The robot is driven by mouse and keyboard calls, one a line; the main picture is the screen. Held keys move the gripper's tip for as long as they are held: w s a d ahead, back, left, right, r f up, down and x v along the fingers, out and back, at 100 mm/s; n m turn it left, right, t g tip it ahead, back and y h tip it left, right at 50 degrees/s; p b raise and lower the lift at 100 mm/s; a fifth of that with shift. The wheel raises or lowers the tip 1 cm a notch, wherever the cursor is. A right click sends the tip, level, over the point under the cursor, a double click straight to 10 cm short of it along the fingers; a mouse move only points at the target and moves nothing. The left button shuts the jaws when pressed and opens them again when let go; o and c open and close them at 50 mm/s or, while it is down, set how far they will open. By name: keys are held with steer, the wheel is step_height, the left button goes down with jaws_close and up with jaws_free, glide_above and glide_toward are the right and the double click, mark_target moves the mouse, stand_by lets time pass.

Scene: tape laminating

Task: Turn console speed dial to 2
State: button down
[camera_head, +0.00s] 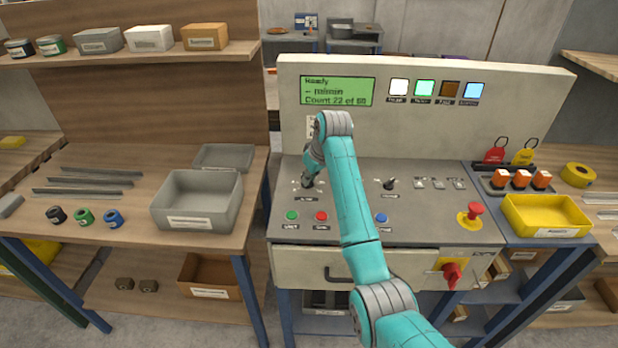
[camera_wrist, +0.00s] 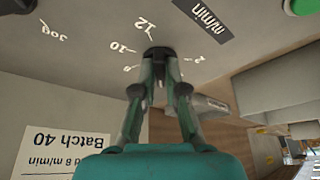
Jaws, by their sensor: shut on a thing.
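The console speed dial (camera_wrist: 158,51) is a small black knob on the grey console panel, with "m/min" printed beside it. My gripper (camera_wrist: 160,66) is shut on this dial, one finger on each side. The fingers hide part of the scale, and I cannot read where the dial points. In the head view my gripper (camera_head: 308,182) is at the left dial of the console, largely covering it. The green display (camera_head: 338,91) reads "Ready", "-- m/min" and "Count 22 of 60".
A second black dial (camera_head: 390,184) stands to the right. Green (camera_head: 292,216), red (camera_head: 321,216) and blue (camera_head: 382,218) buttons sit in front. A red emergency button (camera_head: 475,209) is at the right. A card reading "Batch 40" and "8 m/min" (camera_wrist: 62,146) is on the upright panel.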

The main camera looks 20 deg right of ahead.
steer(key=n, duration=0.1)
steer(key=n+y, duration=0.1)
steer(key=n, duration=0.1)
steer(key=n+g, duration=0.1)
steer(key=shift+w+d+n, duration=0.15)
steer(key=shift+d+n, duration=0.1)
steer(key=shift+n, duration=0.05)
steer(key=n+g+y, duration=0.1)
steer(key=n, duration=0.2)
steer(key=shift+w+d+n, duration=0.1)
steer(key=shift+w+n, duration=0.05)
steer(key=shift+n, duration=0.25)
steer(key=n+g, duration=0.1)
steer(key=n, duration=0.3)
steer(key=shift+w+g+y, duration=0.2)
steer(key=shift+g+y, duration=0.2)
steer(key=shift+w+n+g, duration=0.15)
steer(key=shift+n+g, duration=0.45)
steer(key=shift+n, duration=1.7)
steer(key=c, duration=1.2)
jaws_free()
